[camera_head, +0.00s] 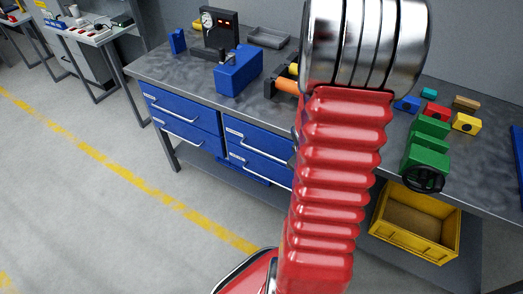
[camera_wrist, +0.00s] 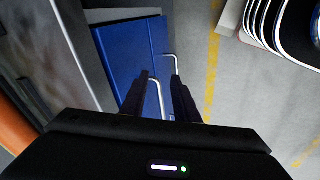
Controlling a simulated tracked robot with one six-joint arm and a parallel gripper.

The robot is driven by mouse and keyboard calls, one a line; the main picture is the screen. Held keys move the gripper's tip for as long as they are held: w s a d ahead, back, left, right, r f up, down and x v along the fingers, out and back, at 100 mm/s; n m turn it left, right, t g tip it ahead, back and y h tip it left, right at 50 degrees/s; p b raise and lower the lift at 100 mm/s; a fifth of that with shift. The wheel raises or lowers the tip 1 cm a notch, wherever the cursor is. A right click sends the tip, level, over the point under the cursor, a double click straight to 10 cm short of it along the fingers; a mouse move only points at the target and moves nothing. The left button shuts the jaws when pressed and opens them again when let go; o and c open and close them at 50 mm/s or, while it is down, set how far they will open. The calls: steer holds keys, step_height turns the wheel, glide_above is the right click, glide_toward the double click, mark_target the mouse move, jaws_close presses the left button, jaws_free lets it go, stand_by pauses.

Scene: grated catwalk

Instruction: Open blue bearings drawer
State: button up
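The workbench has blue drawers with pale bar handles in two columns: upper left (camera_head: 180,107), lower left (camera_head: 186,134), upper middle (camera_head: 258,138) and lower middle (camera_head: 258,164). Their labels are too small to read, so I cannot tell which is the bearings drawer. The drawers look shut. In the wrist view, blue drawer fronts (camera_wrist: 125,50) lie ahead. My gripper (camera_wrist: 161,78) is open, with a pale bar handle (camera_wrist: 156,100) between its dark fingers. I cannot tell whether they touch it. Another handle (camera_wrist: 174,62) shows beyond the right finger. In the head view my arm hides the gripper.
A yellow crate (camera_head: 450,244) sits below at right. The floor left of the bench is clear.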

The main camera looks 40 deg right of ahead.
steer(key=s+d+f+y, duration=0.1)
steer(key=s+d+f, duration=0.2)
steer(key=s+f, duration=0.65)
steer(key=n+t+y, duration=0.2)
steer(key=n+t, duration=1.2)
steer(key=t, duration=0.1)
glide_toward(267, 155)
steer(key=s, duration=0.4)
steer(key=shift+w, duration=0.15)
steer(key=shift+w+f, duration=0.1)
steer(key=shift+h, duration=0.3)
steer(key=shift+w+d+f, duration=0.1)
steer(key=shift+w+f, duration=0.05)
steer(key=shift+w, duration=2.1)
steer(key=shift+w+d+f, duration=0.1)
steer(key=shift+w+f, duration=0.1)
steer(key=shift+w, duration=2.05)
steer(key=shift+w+d+f, duration=0.1)
steer(key=shift+w+f, duration=0.05)
steer(key=shift+w, duration=2.15)
steer(key=shift+c, duration=0.5)
